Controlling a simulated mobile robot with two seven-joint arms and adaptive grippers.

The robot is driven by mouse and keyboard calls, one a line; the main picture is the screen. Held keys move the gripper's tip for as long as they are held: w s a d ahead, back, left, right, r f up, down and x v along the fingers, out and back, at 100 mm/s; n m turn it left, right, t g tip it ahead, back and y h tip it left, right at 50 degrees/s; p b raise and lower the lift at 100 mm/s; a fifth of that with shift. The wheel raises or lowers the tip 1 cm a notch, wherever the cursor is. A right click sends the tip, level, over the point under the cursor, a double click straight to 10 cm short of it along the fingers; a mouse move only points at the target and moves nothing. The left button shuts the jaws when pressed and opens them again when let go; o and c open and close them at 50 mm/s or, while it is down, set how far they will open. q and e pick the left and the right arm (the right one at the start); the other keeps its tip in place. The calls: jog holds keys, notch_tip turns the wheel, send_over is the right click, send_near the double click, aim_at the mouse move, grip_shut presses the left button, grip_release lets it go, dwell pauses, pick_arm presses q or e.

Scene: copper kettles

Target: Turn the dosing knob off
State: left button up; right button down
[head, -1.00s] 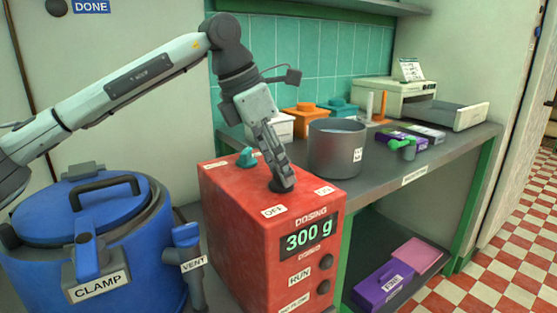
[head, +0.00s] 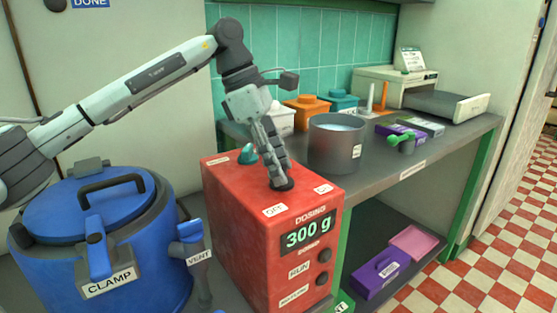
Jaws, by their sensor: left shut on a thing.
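The red dosing machine (head: 240,215) stands in the middle of the head view, its display (head: 308,232) reading "300 g". The dark dosing knob (head: 283,186) sits on its top face, between the "OFF" label (head: 275,210) and another small label (head: 323,188). My left gripper (head: 280,180) points down onto the knob and is shut on it. The fingers hide most of the knob, so I cannot tell which way it points. My right gripper is not in view.
A teal knob (head: 247,153) is also on the machine's top. A blue clamp-lidded vessel (head: 90,235) stands at left. A grey pot (head: 336,145) with pale contents, orange (head: 307,110) and teal containers and a green-handled scoop (head: 401,140) are on the counter behind.

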pick_arm(q)
jog(key=shift+r, duration=0.1)
jog(key=o, duration=1.2)
jog(key=shift+c, duration=0.2)
jog(key=v, duration=1.2)
jog(key=shift+d, duration=0.1)
